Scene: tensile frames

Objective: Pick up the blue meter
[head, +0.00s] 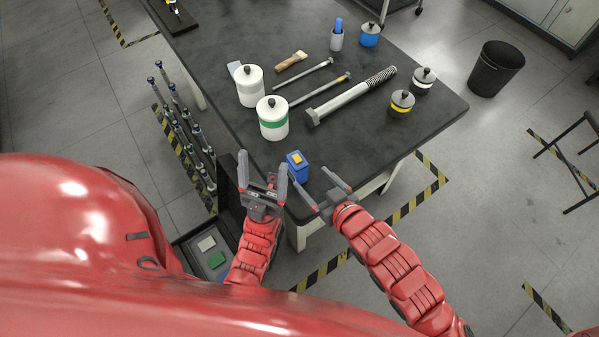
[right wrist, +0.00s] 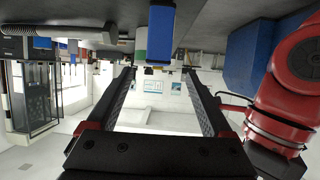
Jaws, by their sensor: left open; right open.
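The blue meter (head: 297,167), a small blue block with an orange-yellow patch, stands near the front corner of the dark table (head: 225,95). My right gripper (head: 308,178) is open and empty, close in front of the meter on its lower right side. In the right wrist view, which is upside down, a blue block (right wrist: 161,35) that looks like the meter shows beyond the open fingertips (right wrist: 160,73), roughly in line with the gap. My left gripper (head: 263,170) is open and empty, to the left of the meter. I see no contact with either gripper.
A green-banded white jar (head: 274,126) stands behind the meter, with another white jar (head: 249,92) beyond. An open toolbox (head: 193,240) is below left. Table space right of the meter is clear.

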